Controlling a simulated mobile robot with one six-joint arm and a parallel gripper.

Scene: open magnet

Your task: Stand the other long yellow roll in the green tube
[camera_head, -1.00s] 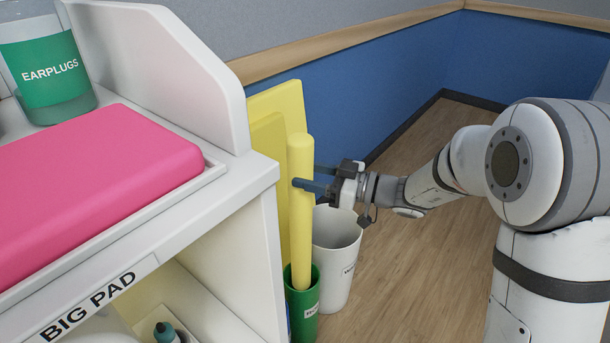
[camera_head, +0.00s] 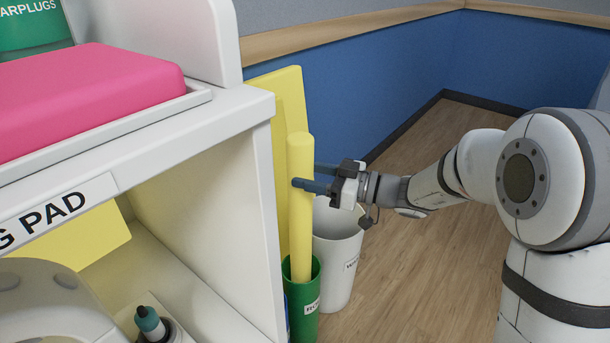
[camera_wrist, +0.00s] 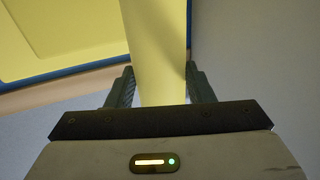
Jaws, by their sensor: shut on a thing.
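A long yellow roll (camera_head: 301,215) stands nearly upright in the head view. Its lower end passes inside the mouth of the green tube (camera_head: 304,322), and the front rim hides its bottom. My gripper (camera_head: 312,180) is shut on the upper part of the roll, reaching in from the right. In the wrist view the roll (camera_wrist: 155,45) runs between the two fingers of my gripper (camera_wrist: 160,86). I see only one long yellow roll.
A white bin (camera_head: 338,252) stands just right of the green tube. A white shelf unit (camera_head: 240,112) with a pink block (camera_head: 90,95) is close on the left. Yellow panels (camera_head: 280,95) stand behind the roll. Wooden floor (camera_head: 410,270) is open to the right.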

